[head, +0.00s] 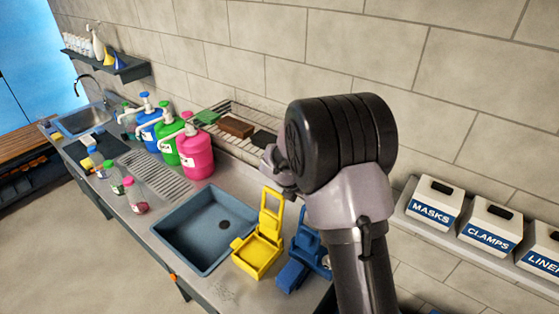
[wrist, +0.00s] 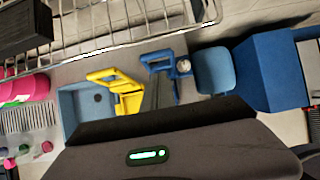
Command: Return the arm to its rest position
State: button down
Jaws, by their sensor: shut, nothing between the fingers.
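My arm (head: 345,190) rises on the right of the head view, bent at a large black joint in front of the tiled wall. My gripper (wrist: 158,88) shows in the wrist view as dark closed fingers beyond the dark wrist body, with nothing held. It overlaps the view between a yellow wringer-like holder (wrist: 120,92) and a blue one (wrist: 181,67). In the head view the gripper is mostly hidden behind the arm, so its height above the counter cannot be told.
Pump bottles (head: 195,155) and a wire rack (head: 225,110) with brushes line the wall. Labelled boxes (head: 434,205) sit on a right-hand shelf. Floor at left is clear.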

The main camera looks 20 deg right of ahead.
jog(key=s+a+f+m+y+b, duration=0.2)
jog(key=s+a+f+m+b, duration=0.3)
jog(key=s+m+b, duration=0.5)
jog(key=s+a+f+m+t+y+b, duration=0.1)
jog(key=s+a+f+m+b, duration=0.4)
jog(key=b, duration=1.2)
jog(key=s+a+f+m+t+y+b, duration=0.1)
jog(key=s+a+f+m+y+b, duration=0.2)
jog(key=s+a+f+m+b, duration=0.3)
jog(key=s+f+m+b, duration=0.4)
jog(key=s+m+b, duration=0.3)
jog(key=s, duration=0.3)
jog(key=shift+s+m+y, duration=0.2)
jog(key=shift+m+y, duration=0.2)
jog(key=shift+m, duration=0.4)
